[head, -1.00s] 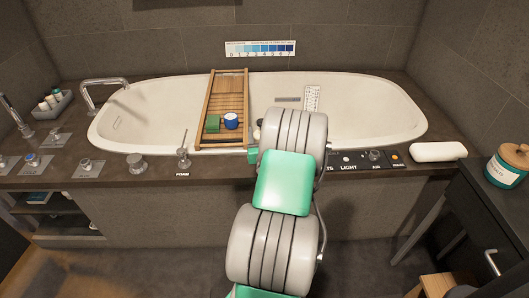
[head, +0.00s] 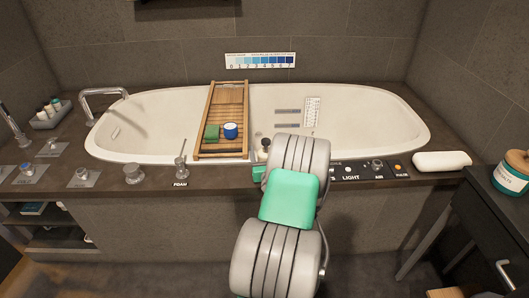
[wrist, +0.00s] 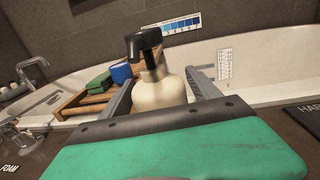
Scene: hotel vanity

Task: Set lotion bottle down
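The lotion bottle, cream with a black pump top, stands upright between my gripper's fingers in the wrist view (wrist: 160,92). My gripper (wrist: 160,90) is shut on it, one grey finger along each side. The bottle's base is hidden behind the green gripper body. In the head view the bottle (head: 265,146) shows only in part beside my arm, near the front rim of the tub, right of the wooden tray. I cannot tell whether its base touches the dark deck (head: 215,174).
A foam lever (head: 181,166) is to the left; labelled controls (head: 377,166) and a white roll (head: 442,161) are to the right.

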